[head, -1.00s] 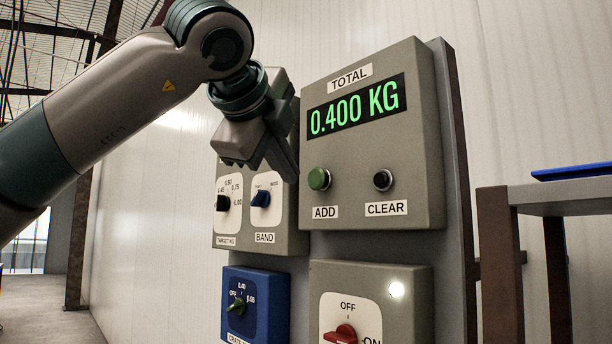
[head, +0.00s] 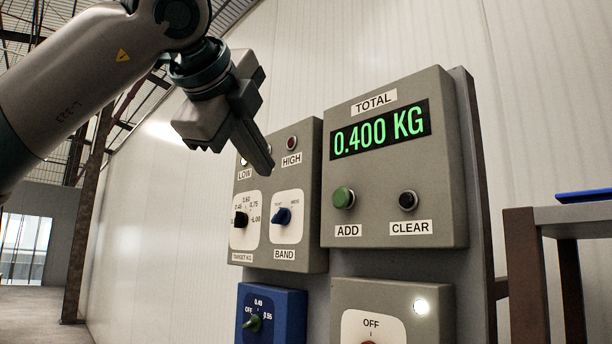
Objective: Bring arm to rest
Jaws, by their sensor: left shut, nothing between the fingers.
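My left arm (head: 85,60) comes in from the upper left. Its gripper (head: 262,165) is shut and empty, with the fingers pointing down and to the right. In the picture it overlaps the upper left of the panel box with the LOW and HIGH lamps; I cannot tell the exact gap to the box. My right arm and gripper do not show.
The TOTAL box (head: 395,160) reads 0.400 KG, with a green ADD button (head: 343,197) and a black CLEAR button (head: 408,201). The target and band box (head: 306,240), a blue dial box (head: 290,310) and a switch box (head: 430,325) sit around it. A table (head: 575,215) stands at right.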

